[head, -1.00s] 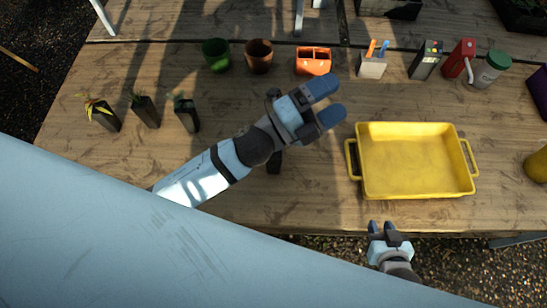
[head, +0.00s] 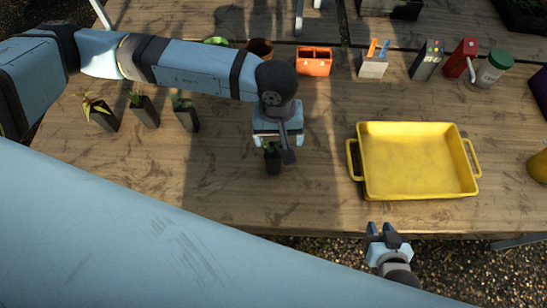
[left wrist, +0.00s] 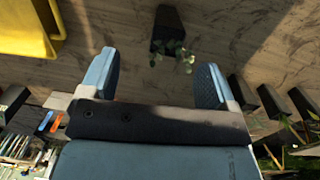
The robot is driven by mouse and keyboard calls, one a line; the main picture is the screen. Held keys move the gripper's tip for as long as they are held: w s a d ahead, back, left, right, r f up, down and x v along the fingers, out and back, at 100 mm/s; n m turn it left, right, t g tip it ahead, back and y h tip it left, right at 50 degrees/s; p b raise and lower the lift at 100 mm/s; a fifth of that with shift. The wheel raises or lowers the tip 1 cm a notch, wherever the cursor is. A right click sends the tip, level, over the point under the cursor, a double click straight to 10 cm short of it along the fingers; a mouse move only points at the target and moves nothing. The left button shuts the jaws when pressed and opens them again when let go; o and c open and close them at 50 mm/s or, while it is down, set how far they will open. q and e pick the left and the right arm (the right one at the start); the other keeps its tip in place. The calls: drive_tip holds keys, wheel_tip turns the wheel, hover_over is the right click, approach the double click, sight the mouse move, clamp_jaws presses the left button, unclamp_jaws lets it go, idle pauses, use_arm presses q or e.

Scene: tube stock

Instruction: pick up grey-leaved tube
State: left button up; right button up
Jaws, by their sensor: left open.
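A dark tube with dull grey-green leaves stands under my left gripper. In the head view its dark body (head: 272,162) shows just below the gripper, and its leaves are mostly hidden. In the left wrist view the tube (left wrist: 167,25) lies ahead of the fingers, with its small leaves (left wrist: 176,52) towards the gap. My left gripper (head: 277,140) is open and points down over it; both fingers show apart in the left wrist view (left wrist: 155,80), with nothing between them. My right gripper (head: 380,232) is empty at the table's front edge, its fingers apart.
Three other dark tubes with plants stand left: yellow-leaved (head: 101,115), green-leaved (head: 145,112) and another (head: 187,117). A yellow tray (head: 415,160) stands empty at right. An orange caddy (head: 313,61), pots and containers line the back. The wood in front of the tubes is clear.

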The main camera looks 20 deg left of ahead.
sight(273, 150)
use_arm(q)
drive_tip(key=shift+w+a+f+y, duration=0.3)
drive_tip(key=shift+w+a+f, duration=0.2)
drive_tip(key=shift+a, duration=0.2)
wheel_tip(273, 150, down, 7)
drive_tip(key=shift+f+p, duration=0.2)
drive_tip(key=shift+p, duration=0.55)
drive_tip(key=f, duration=0.1)
drive_tip(key=f+p, duration=0.1)
drive_tip(key=f, duration=0.2)
drive_tip(key=shift+w+a+f+p, duration=0.15)
drive_tip(key=shift+w+p, duration=0.1)
drive_tip(key=shift+p, duration=0.15)
drive_tip(key=shift+f, duration=0.5)
drive_tip(key=c, duration=1.1)
drive_tip(key=shift+r, duration=0.1)
